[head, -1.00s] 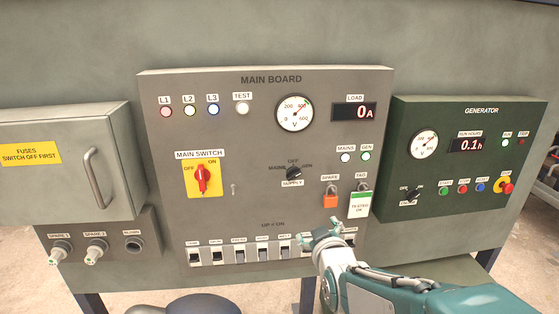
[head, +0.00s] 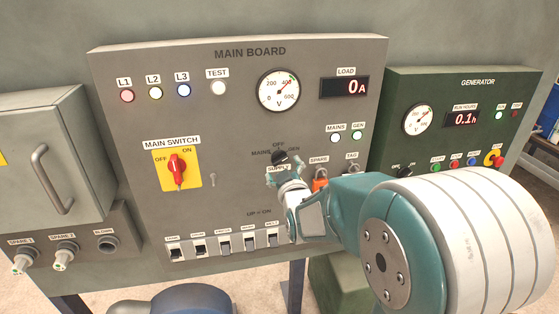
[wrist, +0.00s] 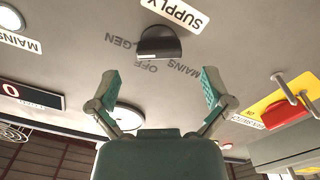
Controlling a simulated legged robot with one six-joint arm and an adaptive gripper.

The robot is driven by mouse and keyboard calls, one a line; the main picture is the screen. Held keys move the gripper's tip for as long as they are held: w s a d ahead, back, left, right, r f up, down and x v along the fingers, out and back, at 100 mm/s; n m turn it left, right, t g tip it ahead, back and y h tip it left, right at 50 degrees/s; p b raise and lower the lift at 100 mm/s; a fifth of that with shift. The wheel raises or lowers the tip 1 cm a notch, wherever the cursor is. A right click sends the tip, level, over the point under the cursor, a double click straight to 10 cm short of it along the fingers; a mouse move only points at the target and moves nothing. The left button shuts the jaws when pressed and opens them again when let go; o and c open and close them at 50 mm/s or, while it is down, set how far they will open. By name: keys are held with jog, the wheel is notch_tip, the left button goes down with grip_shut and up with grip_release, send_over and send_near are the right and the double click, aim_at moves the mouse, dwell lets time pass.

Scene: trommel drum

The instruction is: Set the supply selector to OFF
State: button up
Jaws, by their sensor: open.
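The supply selector (head: 279,157) is a black knob on the grey main board (head: 225,110), with MAINS, OFF and GEN lettered around it. In the wrist view the knob (wrist: 160,44) shows upside down as a dark half-round, with a small white mark on the side between GEN and OFF. Its exact setting is hard to read. My gripper (head: 285,173) is in front of the SUPPLY label, just below the knob in the head view. In the wrist view my gripper (wrist: 160,84) is open and empty, with its fingers spread apart and the knob beyond them, untouched.
The red main switch (head: 177,169) on its yellow plate is to the left. An orange padlock (head: 320,180) hangs close to my gripper's right. A row of breaker switches (head: 223,243) runs below. The green generator panel (head: 440,100) stands at right, partly behind my arm.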

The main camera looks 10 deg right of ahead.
aim_at(279, 164)
jog(key=shift+w, duration=1.85)
jog(key=shift+c, duration=0.3)
jog(key=c, duration=1.1)
jog(key=shift+n, duration=0.4)
jog(key=n, duration=0.5)
jog(key=shift+a+f, duration=0.1)
jog(key=shift+f, duration=0.05)
jog(key=n, duration=0.6)
jog(key=shift+s+f, duration=0.1)
jog(key=shift+f, duration=0.05)
